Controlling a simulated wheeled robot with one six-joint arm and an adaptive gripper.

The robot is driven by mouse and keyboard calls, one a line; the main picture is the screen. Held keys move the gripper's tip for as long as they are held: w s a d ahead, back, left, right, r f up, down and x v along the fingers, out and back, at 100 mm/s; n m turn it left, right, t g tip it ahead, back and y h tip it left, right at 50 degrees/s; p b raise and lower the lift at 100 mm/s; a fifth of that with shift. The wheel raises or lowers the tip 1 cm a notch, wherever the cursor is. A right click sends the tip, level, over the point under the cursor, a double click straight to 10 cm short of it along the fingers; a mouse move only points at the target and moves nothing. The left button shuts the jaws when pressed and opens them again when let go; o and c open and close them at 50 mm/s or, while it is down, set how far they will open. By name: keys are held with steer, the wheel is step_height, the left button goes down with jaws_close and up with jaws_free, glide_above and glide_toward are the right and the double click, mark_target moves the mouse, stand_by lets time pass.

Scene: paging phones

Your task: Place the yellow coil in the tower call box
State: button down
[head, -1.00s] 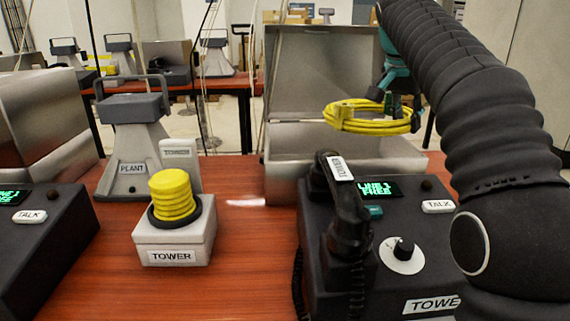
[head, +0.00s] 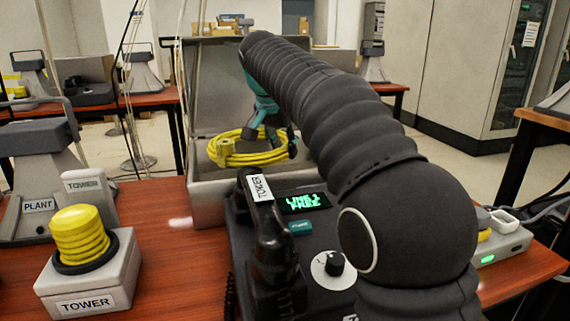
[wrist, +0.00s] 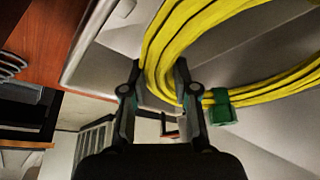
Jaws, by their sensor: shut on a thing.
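A yellow coil (head: 232,158) of looped cable hangs in my gripper (head: 275,140) in the head view. My gripper is shut on the coil's right side. In the wrist view the coil (wrist: 168,45) passes between the fingers of my gripper (wrist: 160,88), and a green clip (wrist: 222,108) sits on it. The open grey metal box (head: 208,205) behind the phone labelled TOWER (head: 262,215) has its lid (head: 205,85) raised. The coil shows over the box's opening; whether it touches the inside cannot be told. My arm hides the box's right part.
A yellow-topped TOWER button (head: 88,290) stands on the red-brown table at the left, near a PLANT horn (head: 35,180). Cables and a grey device (head: 500,245) lie at the right. Bare tabletop (head: 150,215) lies between the button and the box.

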mark_target(285, 161)
steer(key=shift+d+f+b, duration=0.1)
steer(key=shift+f+b, duration=0.25)
steer(key=shift+f, duration=1.6)
steer(key=shift+f, duration=0.4)
steer(key=shift+f+b, duration=0.25)
steer(key=shift+b, duration=0.1)
steer(key=c, duration=0.9)
jaws_free()
steer(key=shift+r, duration=0.1)
steer(key=shift+r+p, duration=0.3)
steer(key=shift+r, duration=0.05)
steer(key=p+v, duration=0.1)
steer(key=v, duration=1.1)
steer(key=shift+s+r, duration=0.1)
